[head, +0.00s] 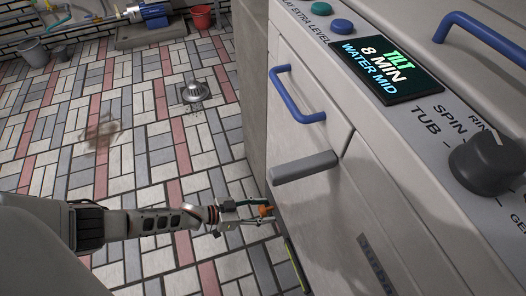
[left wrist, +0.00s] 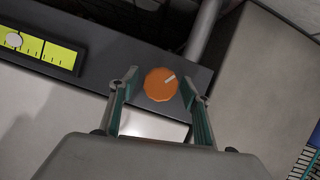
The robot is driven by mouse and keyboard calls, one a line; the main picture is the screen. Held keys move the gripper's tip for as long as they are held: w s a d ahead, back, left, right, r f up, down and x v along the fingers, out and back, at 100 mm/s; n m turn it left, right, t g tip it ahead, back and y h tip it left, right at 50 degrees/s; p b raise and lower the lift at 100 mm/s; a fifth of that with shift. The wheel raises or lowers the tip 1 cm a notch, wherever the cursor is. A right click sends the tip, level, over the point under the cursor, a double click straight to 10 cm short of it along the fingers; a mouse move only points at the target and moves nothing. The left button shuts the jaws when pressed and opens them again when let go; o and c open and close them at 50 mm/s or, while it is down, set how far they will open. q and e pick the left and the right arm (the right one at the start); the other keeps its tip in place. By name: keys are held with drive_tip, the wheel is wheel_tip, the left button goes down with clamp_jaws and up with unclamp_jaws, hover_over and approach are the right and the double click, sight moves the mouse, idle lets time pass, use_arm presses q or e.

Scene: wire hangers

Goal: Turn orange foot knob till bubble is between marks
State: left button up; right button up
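My left gripper (left wrist: 159,78) is open, one finger on each side of the knob, with small gaps visible. In the head view the left gripper (head: 262,208) is at the foot of the machine, partly covering the knob (head: 266,210). The yellow level vial (left wrist: 40,49) sits left of the knob. Its pale bubble (left wrist: 14,41) is near the left end, left of the longer dark lines. My right gripper is not in view.
The machine's display (head: 383,66) reads TILT, 8 MIN, WATER MID. A grey handle (head: 305,167) and blue handle (head: 298,96) stick out above my arm. A floor drain piece (head: 195,91) lies on the tiles. The tiled floor left of the machine is mostly clear.

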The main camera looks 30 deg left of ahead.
use_arm(q)
drive_tip(key=c, duration=1.1)
drive_tip(key=shift+o, duration=0.2)
drive_tip(key=m+y, duration=0.1)
drive_tip(key=m+t, duration=0.1)
drive_tip(key=shift+s+d+f+m+y, duration=0.1)
drive_tip(key=shift+s+m+y, duration=0.05)
drive_tip(key=shift+m+y, duration=0.2)
drive_tip(key=shift+m+t+y, duration=0.45)
drive_tip(key=shift+m+t, duration=0.15)
drive_tip(key=shift+m, duration=0.35)
drive_tip(key=o, duration=1.1)
drive_tip(key=shift+o, duration=0.2)
